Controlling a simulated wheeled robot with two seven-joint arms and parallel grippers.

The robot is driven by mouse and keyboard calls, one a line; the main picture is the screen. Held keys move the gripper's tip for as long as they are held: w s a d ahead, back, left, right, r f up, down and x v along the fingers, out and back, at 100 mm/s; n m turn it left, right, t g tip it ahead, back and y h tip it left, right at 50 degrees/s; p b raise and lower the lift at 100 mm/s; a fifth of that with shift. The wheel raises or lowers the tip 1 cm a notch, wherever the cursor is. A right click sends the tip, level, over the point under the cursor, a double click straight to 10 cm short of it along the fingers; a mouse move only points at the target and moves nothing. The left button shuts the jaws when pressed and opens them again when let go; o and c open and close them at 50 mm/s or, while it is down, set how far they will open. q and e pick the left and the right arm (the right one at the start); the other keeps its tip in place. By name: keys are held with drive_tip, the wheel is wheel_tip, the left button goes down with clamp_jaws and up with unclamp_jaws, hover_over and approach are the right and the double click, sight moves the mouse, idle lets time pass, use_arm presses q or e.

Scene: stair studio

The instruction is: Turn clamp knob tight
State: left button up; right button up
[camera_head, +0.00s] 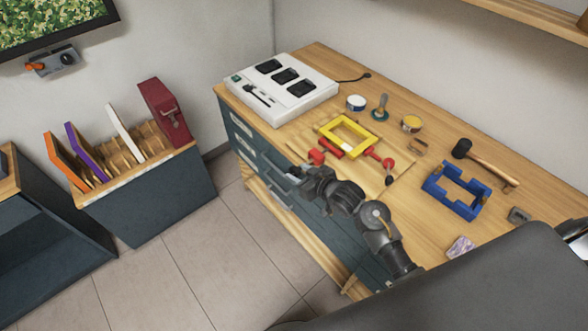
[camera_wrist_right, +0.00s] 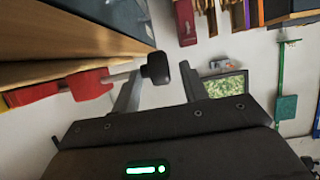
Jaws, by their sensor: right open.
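A red clamp (camera_head: 316,157) lies at the front edge of the wooden workbench, by a yellow rectangular frame (camera_head: 347,135). My right gripper (camera_head: 301,172) is at the clamp's near left end and covers its knob in the head view. In the right wrist view the clamp's red end (camera_wrist_right: 90,84) and a thin rod lead to a black knob (camera_wrist_right: 155,68). The knob shows between the two open fingers (camera_wrist_right: 162,72), near their tips; whether they touch it I cannot tell. A second red clamp part (camera_head: 388,164) with a black knob (camera_head: 389,180) lies to the right. My left gripper is not in view.
On the workbench (camera_head: 325,60) are a white charger (camera_head: 284,88), small cans (camera_head: 356,102), a mallet (camera_head: 483,162) and a blue frame (camera_head: 457,190). Drawers are below its front edge. A slotted rack (camera_head: 140,157) stands at left; floor is clear between.

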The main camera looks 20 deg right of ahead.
drive_tip(key=shift+x, duration=1.35)
drive_tip(key=shift+c, duration=0.3)
